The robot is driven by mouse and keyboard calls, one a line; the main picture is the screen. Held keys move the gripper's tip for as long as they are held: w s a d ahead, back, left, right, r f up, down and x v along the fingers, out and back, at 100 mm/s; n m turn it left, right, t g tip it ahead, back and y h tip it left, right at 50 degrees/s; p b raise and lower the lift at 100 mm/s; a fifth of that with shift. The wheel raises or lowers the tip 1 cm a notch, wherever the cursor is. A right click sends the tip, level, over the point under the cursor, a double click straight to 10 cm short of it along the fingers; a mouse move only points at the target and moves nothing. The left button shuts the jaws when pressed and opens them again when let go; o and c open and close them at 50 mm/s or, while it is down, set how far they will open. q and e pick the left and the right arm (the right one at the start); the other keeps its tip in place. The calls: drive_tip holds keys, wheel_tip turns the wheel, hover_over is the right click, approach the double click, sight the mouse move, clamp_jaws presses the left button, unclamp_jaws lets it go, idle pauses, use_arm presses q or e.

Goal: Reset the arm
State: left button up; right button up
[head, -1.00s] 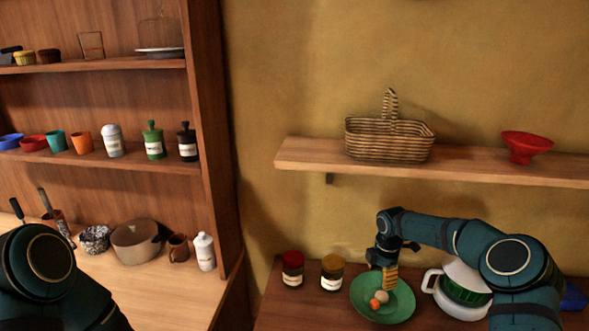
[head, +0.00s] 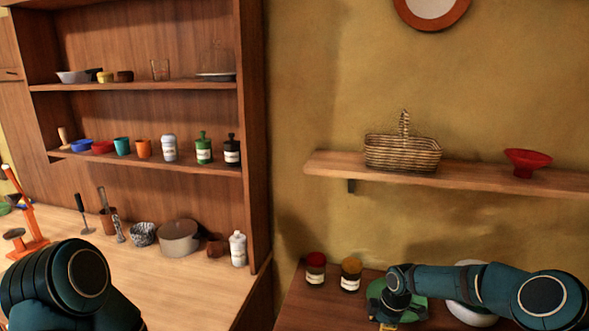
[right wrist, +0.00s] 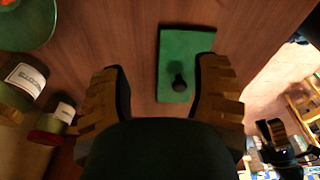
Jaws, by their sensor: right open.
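My right arm reaches in from the lower right of the head view, and its gripper (head: 388,326) is at the bottom edge, in front of the green plate (head: 412,312). In the right wrist view the right gripper (right wrist: 162,85) has its fingers wide apart with nothing between them. Beyond the fingers lies a flat green board (right wrist: 186,50) with a dark knob, on the brown counter. The green plate also shows at that view's upper left (right wrist: 25,25). My left arm shows at the lower left of the head view, its gripper out of frame.
A red-lidded jar (head: 315,272) and a yellow-lidded jar (head: 350,275) stand left of the plate. A white vessel (head: 470,312) is partly behind my right arm. Above is a wall shelf (head: 470,178) with a wicker basket (head: 402,153) and red bowl (head: 527,160).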

drive_tip(key=s+a+f+m, duration=0.1)
drive_tip(key=a, duration=0.1)
drive_tip(key=s+a+f+m+y, duration=0.1)
drive_tip(key=s+a, duration=0.1)
drive_tip(key=a, duration=0.1)
drive_tip(key=s+a+f+m, duration=0.1)
drive_tip(key=s+a, duration=0.1)
drive_tip(key=shift+a+y, duration=0.15)
drive_tip(key=shift+y, duration=0.15)
drive_tip(key=s+a+m, duration=0.1)
drive_tip(key=s, duration=0.1)
drive_tip(key=s+a+f+m, duration=0.1)
drive_tip(key=s+a+m, duration=0.1)
drive_tip(key=s, duration=0.1)
drive_tip(key=s+a+f+m+y, duration=0.1)
drive_tip(key=s+a+m, duration=0.1)
drive_tip(key=shift+s+a, duration=0.15)
drive_tip(key=shift+s, duration=0.2)
drive_tip(key=s+f+m+t+h, duration=0.1)
drive_tip(key=s+f+m+t, duration=0.1)
drive_tip(key=s+m, duration=1.05)
wheel_tip(320, 180, down, 8)
drive_tip(key=s+n+b, duration=0.1)
drive_tip(key=s+b, duration=0.1)
drive_tip(key=b, duration=0.5)
drive_tip(key=shift+f+b, duration=0.15)
drive_tip(key=shift+b, duration=0.25)
drive_tip(key=shift+a, duration=0.1)
